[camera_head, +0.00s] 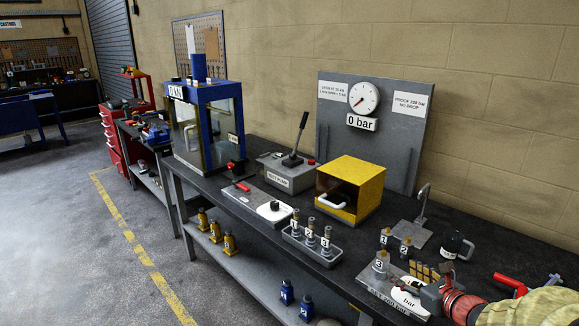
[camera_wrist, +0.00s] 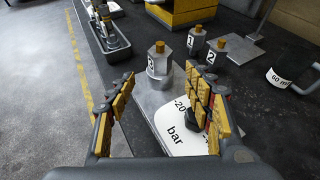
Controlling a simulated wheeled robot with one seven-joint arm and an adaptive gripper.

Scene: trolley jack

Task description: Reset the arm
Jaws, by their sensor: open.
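My gripper (camera_head: 412,277) is at the front right of the bench in the head view, above a grey plate with a white disc marked "bar" (camera_head: 408,302). In the wrist view my gripper (camera_wrist: 162,76) is open, its yellow-and-black padded fingers wide apart with nothing held. A metal fitting with a hex top, numbered 3 (camera_wrist: 159,62), stands upright on the plate just beyond the fingertips and between them in the picture; I cannot tell the exact gap. It also shows in the head view (camera_head: 381,262). My right finger covers part of the disc.
Fittings 1 (camera_head: 385,238) and 2 (camera_head: 405,246) stand behind. A dark mug-like vessel (camera_head: 455,246) is at right. A tray of numbered fittings (camera_head: 322,252), yellow box (camera_head: 349,188), pump unit (camera_head: 288,172) and blue-framed cabinet (camera_head: 207,125) occupy the bench. Floor at left is clear.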

